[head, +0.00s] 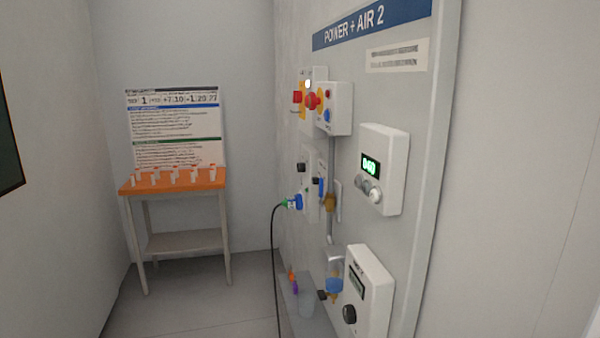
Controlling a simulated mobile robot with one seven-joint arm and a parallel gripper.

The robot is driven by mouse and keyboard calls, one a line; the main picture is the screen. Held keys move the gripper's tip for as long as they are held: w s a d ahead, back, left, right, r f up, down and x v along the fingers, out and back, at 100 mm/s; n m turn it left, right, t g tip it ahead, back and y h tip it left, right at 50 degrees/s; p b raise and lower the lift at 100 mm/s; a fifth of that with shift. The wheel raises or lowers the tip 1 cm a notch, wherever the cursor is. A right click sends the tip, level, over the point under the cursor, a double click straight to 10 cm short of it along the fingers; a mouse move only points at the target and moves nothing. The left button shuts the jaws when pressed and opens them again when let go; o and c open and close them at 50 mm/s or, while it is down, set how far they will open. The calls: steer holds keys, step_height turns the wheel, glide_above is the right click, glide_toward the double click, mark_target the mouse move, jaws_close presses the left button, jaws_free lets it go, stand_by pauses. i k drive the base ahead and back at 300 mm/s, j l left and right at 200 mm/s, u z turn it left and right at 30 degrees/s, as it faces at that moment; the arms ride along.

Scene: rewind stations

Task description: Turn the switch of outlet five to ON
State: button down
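A wall panel (435,130) headed "POWER + AIR 2" stands at the right, seen at a steep angle. Outlet boxes (305,180) with dark knobs sit mid-panel. A blue plug (297,202) with a green part sits at one of them, and a black cable hangs from it. The outlet numbers and switch positions are too small to read, so I cannot tell which is outlet five. My gripper is not in view.
Boxes with red and blue controls (340,108), a green-lit display box (396,150) and a black-knobbed box (378,285) protrude from the panel. An orange-topped table (173,186) with small white items stands at the back left. Floor between is clear.

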mark_target(301, 167)
steer(key=i+j, duration=0.25)
steer(key=i, duration=0.2)
steer(key=i+j+u, duration=0.15)
steer(key=i+j, duration=0.15)
steer(key=i, duration=0.15)
steer(key=i+j, duration=0.2)
steer(key=i, duration=0.25)
steer(key=i+j+u, duration=0.15)
steer(key=i, duration=0.3)
steer(key=i+j, duration=0.25)
steer(key=i, duration=0.2)
steer(key=u, duration=0.05)
